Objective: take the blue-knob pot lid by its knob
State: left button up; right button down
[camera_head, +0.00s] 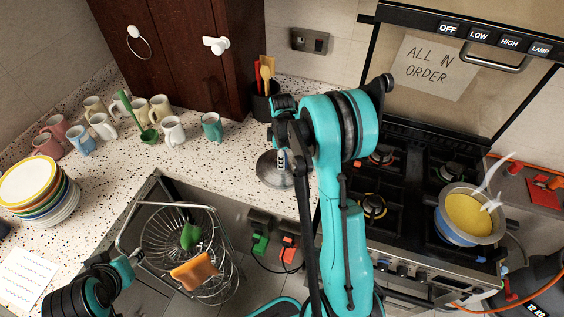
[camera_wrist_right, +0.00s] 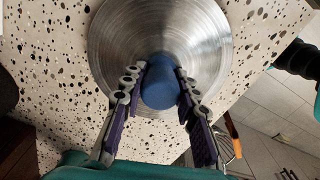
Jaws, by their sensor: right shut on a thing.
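The pot lid (camera_head: 268,171) is a round brushed-metal disc on or just above the speckled counter, partly hidden behind my right arm. In the right wrist view the lid (camera_wrist_right: 190,30) fills the upper middle, and its blue knob (camera_wrist_right: 160,92) points toward the camera. My right gripper (camera_wrist_right: 161,72) has one finger on each side of the knob and is shut on it. In the head view my right gripper (camera_head: 283,160) is over the lid. Part of my left arm shows at the lower left; its fingers cannot be made out.
Several mugs (camera_head: 173,131) and stacked plates (camera_head: 40,190) stand on the counter at left. A utensil holder (camera_head: 264,103) is behind the lid. A wire basket (camera_head: 180,250) is in front. The stove at right bears a pot (camera_head: 468,215) with yellow contents.

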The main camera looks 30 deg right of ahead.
jog(key=r, duration=0.2)
jog(key=s+r+p, duration=0.1)
jog(key=r, duration=0.1)
jog(key=shift+r, duration=0.35)
jog(key=s+d+r+p, duration=0.1)
jog(key=s+r, duration=0.5)
jog(key=s, duration=0.4)
jog(key=shift+s+d+p, duration=0.3)
jog(key=shift+s+d, duration=0.05)
jog(key=shift+s, duration=0.05)
